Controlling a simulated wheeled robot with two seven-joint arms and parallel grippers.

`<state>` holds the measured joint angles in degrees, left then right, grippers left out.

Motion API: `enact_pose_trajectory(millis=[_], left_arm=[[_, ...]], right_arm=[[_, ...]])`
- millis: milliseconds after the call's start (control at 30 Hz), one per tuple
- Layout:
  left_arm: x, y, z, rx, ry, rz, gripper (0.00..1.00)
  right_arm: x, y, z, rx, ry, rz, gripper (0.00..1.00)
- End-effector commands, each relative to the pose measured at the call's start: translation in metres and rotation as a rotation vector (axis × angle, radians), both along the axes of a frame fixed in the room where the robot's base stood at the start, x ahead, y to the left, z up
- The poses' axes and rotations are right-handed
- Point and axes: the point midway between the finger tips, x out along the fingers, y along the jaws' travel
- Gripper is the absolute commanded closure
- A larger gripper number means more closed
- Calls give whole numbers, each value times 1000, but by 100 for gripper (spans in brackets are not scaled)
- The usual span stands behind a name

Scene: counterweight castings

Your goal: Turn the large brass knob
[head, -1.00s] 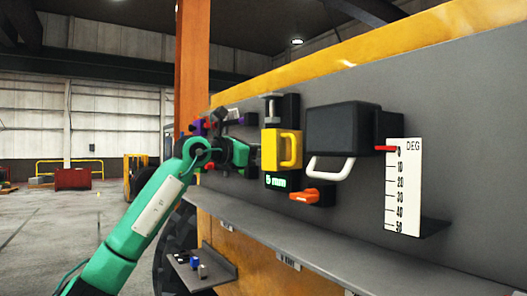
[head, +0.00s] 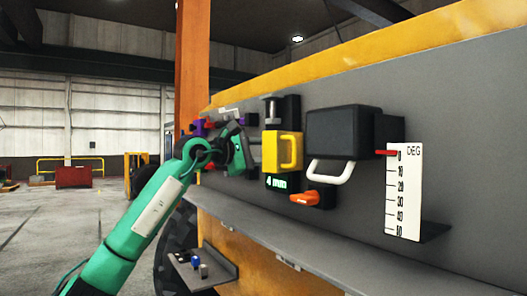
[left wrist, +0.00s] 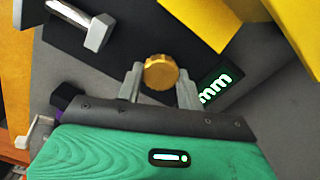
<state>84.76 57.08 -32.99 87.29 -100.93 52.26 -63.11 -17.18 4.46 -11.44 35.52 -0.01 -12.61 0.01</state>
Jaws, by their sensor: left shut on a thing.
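The brass knob (left wrist: 161,71) is a round, ridged gold disc in the left wrist view. My left gripper (left wrist: 161,82) is shut on it, with one grey finger on each side. In the head view my left gripper (head: 248,150) reaches the grey panel left of the yellow block, and the gripper hides the knob there. A dark display (head: 283,182) with green characters sits below the yellow block and seems to read 4 mm. It also shows beside the knob in the left wrist view (left wrist: 214,84), where only "mm" is readable. My right gripper is not in view.
The yellow block (head: 270,150) has a loop handle. Right of it are an orange lever (head: 305,198), a black box (head: 340,130) with a white handle, and a white degree scale (head: 404,190) with a red pointer near 0. A grey ledge (head: 330,245) runs below.

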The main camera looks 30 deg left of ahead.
Motion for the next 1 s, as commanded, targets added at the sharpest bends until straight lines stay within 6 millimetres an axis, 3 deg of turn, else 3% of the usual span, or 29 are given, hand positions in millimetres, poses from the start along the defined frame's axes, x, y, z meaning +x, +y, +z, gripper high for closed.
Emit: enact_pose_trajectory(millis=[300,833,867,967,1000], left_arm=[[0,0,0,110,-45,1,86],[0,1,0,131,-54,1,86],[0,1,0,131,-54,1,61],[0,1,0,131,-54,1,41],[0,1,0,131,-54,1,41]], right_arm=[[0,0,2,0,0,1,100],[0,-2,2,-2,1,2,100],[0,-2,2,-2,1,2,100],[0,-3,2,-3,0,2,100],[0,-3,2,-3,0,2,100]])
